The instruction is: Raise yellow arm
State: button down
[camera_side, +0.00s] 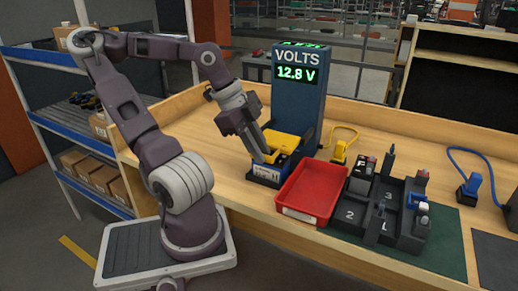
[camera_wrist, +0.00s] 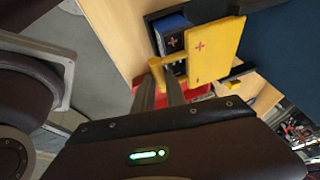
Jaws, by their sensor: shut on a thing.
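The yellow arm (camera_side: 289,146) is a flat plate above a blue and black battery block (camera_side: 266,171) at the foot of the blue VOLTS tower (camera_side: 298,108). In the wrist view, the yellow arm (camera_wrist: 214,50) bears a red plus sign, and its lower left part lies at my fingertips. The block (camera_wrist: 171,38) shows beside it, with a plus mark on its dark face. My gripper (camera_side: 266,156) points down at the near left edge of the yellow arm and is shut on it. In the wrist view my gripper (camera_wrist: 163,78) hides part of this contact.
A red tray (camera_side: 311,191) stands close to the right of the block. Farther right are a dark sectioned holder (camera_side: 381,208), a yellow clamp (camera_side: 339,152) and a blue clamp (camera_side: 469,189) with cables. The tower's display reads 12.8 V. The bench top left of the tower is clear.

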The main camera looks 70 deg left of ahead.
jog(key=shift+r, duration=0.15)
jog(key=shift+w+a+r, duration=0.2)
jog(key=shift+r, duration=0.5)
jog(key=w+a+r, duration=0.8)
jog(key=shift+w+a+r, duration=0.3)
jog(key=shift+a, duration=0.05)
dwell(0.4)
jog(key=c, duration=1.4)
grip_release()
jog(key=shift+o, duration=0.2)
